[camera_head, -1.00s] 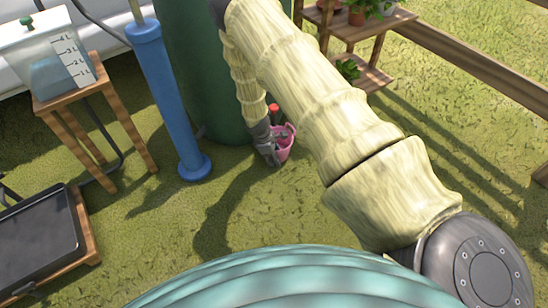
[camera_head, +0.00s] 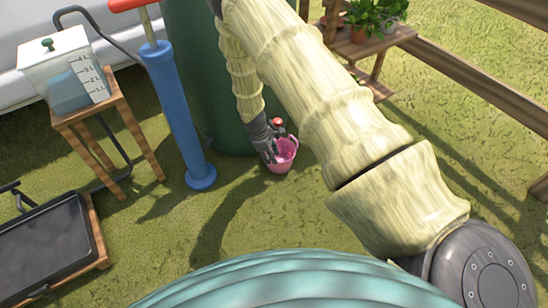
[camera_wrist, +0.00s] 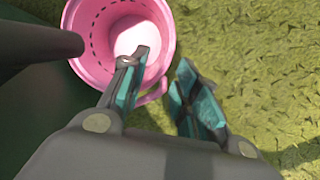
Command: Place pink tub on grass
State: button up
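The pink tub (camera_head: 285,158) appears to stand upright on the grass (camera_head: 300,215), close to the foot of the green barrel. In the wrist view the tub (camera_wrist: 88,55) shows from above at the upper left, with a pale bottom and a small handle on its near right side. My gripper (camera_head: 270,158) is at the tub's left side in the head view. In the wrist view my gripper (camera_wrist: 162,75) is open with a clear gap between its fingers. The left finger overlaps the tub's opening and the right one is over grass. Contact with the rim is unclear.
The green barrel (camera_head: 195,75) with a red tap (camera_head: 277,122) stands behind the tub. A blue pump (camera_head: 183,120) and a wooden stool (camera_head: 90,110) bearing a water container are at left. A dark tray (camera_head: 45,245) is at lower left. Open grass lies in front.

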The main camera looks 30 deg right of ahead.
jog(key=s+a+f+m+y, duration=0.1)
jog(key=s+a+m, duration=0.1)
jog(key=s, duration=0.5)
jog(key=s+a+f+m, duration=0.2)
jog(key=s+a, duration=0.2)
jog(key=s, duration=0.4)
jog(key=s+a+f+m+y, duration=0.1)
jog(key=s+a, duration=0.2)
jog(key=s, duration=0.4)
jog(key=shift+s+a+f+m+y, duration=0.2)
jog(key=shift+s+a+m+y, duration=0.1)
jog(key=shift+s+m, duration=0.1)
jog(key=s+a+r+m, duration=0.1)
jog(key=s+r+m, duration=0.1)
jog(key=s, duration=0.6)
jog(key=s+a+r+m+t, duration=0.1)
jog(key=s+a+r+m, duration=0.1)
jog(key=s, duration=0.6)
jog(key=shift+a+r+m, duration=0.2)
jog(key=shift+r+m, duration=0.1)
jog(key=shift+m, duration=0.2)
